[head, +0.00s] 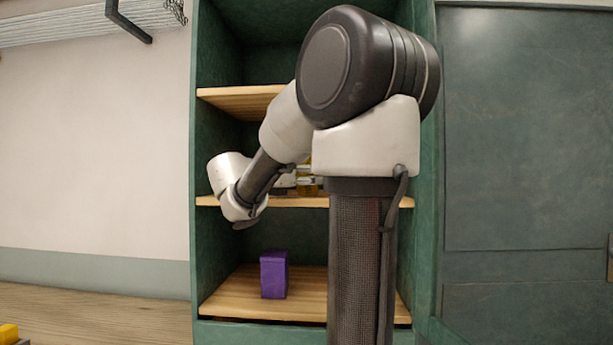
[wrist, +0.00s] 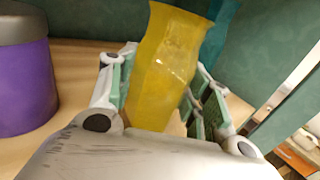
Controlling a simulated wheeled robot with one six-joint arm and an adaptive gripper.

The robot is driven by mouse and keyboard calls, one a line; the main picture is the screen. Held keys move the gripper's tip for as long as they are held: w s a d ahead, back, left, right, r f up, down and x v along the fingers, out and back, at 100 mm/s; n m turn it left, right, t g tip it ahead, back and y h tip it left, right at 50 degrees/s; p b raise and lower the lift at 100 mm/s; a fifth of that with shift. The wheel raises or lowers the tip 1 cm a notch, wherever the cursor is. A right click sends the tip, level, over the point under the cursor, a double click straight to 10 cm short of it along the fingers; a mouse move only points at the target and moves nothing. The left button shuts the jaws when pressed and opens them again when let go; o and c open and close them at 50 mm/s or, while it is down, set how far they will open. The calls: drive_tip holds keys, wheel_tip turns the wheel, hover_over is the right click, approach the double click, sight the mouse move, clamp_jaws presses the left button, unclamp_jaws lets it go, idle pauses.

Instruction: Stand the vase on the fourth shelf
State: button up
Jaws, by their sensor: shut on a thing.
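The yellow vase (wrist: 165,65) is upright with a slight tilt in the wrist view, between the two fingers of my gripper (wrist: 165,90), which is shut on it. In the head view only a small yellow part of the vase (head: 307,189) shows, just above the middle visible shelf (head: 290,203). My gripper (head: 306,181) is inside the cabinet there, mostly hidden by my arm. The wrist view shows the wooden shelf (wrist: 75,70) around the vase. Whether the vase's base touches the shelf cannot be told.
A purple container with a grey lid (wrist: 22,80) stands left of the vase in the wrist view. A purple box (head: 273,275) stands on the lower shelf (head: 235,300). Another shelf (head: 235,97) is above. Green cabinet walls (head: 205,150) close in the sides.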

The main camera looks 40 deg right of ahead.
drive_tip(key=shift+f, duration=0.1)
drive_tip(key=o, duration=1.2)
drive_tip(key=shift+a, duration=0.25)
drive_tip(key=a, duration=1.1)
drive_tip(key=shift+s+a, duration=0.25)
drive_tip(key=shift+s, duration=0.1)
